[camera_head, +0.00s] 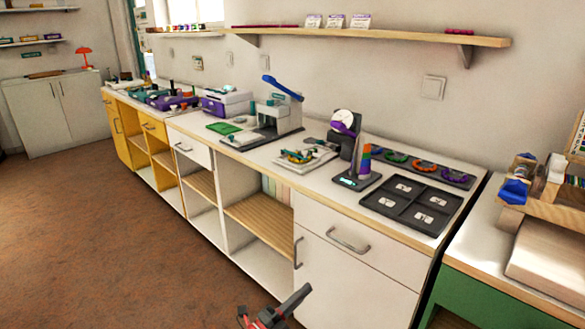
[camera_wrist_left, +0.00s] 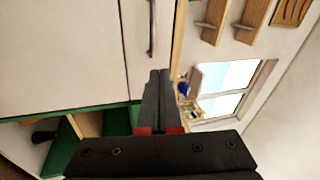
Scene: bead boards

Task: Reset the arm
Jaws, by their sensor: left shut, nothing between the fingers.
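My left gripper (camera_head: 300,297) shows at the bottom of the head view, low in front of the white cabinet (camera_head: 352,275). Its dark fingers are together and hold nothing. In the left wrist view the shut fingers (camera_wrist_left: 158,85) point up the picture, with red parts at their base. A pale cabinet front with a dark handle (camera_wrist_left: 151,28) is in the background there. My right gripper shows in neither view.
The counter holds a black compartment tray (camera_head: 411,205), a purple-and-white device (camera_head: 345,130), a press with a blue lever (camera_head: 283,90) and several boxes. A green-sided bench (camera_head: 490,289) stands at the right. A wooden shelf (camera_head: 380,36) hangs above. The brown floor (camera_head: 90,240) at left is clear.

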